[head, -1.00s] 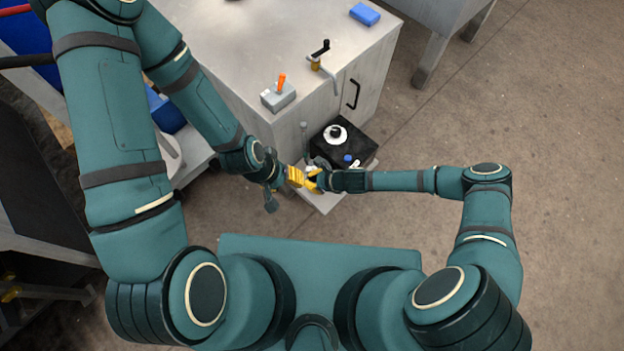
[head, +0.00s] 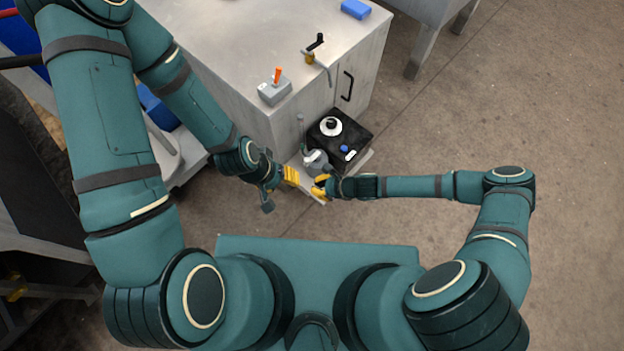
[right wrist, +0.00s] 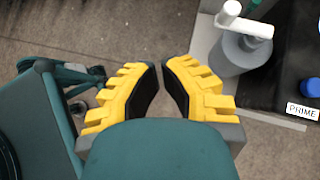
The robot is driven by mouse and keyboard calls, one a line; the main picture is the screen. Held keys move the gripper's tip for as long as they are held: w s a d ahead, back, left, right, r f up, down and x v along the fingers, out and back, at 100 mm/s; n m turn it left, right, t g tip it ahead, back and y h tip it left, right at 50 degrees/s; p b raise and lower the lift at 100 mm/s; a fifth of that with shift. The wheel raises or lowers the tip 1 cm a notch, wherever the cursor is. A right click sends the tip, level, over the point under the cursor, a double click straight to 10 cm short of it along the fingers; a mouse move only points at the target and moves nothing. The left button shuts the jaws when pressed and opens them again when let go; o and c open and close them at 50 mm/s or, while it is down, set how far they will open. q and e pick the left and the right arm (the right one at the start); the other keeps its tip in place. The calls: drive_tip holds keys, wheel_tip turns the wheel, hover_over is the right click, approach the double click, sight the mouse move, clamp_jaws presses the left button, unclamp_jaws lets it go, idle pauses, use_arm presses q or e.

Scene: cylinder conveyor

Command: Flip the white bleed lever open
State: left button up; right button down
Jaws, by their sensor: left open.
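The white bleed lever (right wrist: 243,21) shows at the top right of the right wrist view, on top of a grey cylindrical body (right wrist: 238,55). My left gripper (head: 291,176) is open, close beside the right gripper (head: 321,187) in the head view.
A black box (head: 358,132) behind the grey body carries a white round dial (head: 331,126), a blue button (head: 344,149) and a PRIME label (right wrist: 302,111). A grey cabinet (head: 255,45) stands behind, with an orange-handled switch box (head: 275,90) and a crank (head: 314,50). Floor at right is clear.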

drive_tip(key=shift+s+d+r+p, duration=0.2)
drive_tip(key=shift+s+d+r, duration=0.2)
drive_tip(key=shift+s+r, duration=0.35)
drive_tip(key=shift+s+d+r+p, duration=0.2)
drive_tip(key=shift+s+d+r, duration=0.2)
drive_tip(key=shift+s+r, duration=0.35)
drive_tip(key=s+d+r+n+h, duration=0.1)
drive_tip(key=d+r+n, duration=0.2)
drive_tip(key=r+n, duration=0.3)
drive_tip(key=s+d+r+n+g+h, duration=0.1)
drive_tip(key=d+r+n+h, duration=0.1)
drive_tip(key=r+n, duration=0.4)
drive_tip(key=s+d+r+n+h, duration=0.2)
drive_tip(key=d+r+n, duration=0.2)
drive_tip(key=r+n, duration=0.2)
drive_tip(key=shift+n, duration=1)
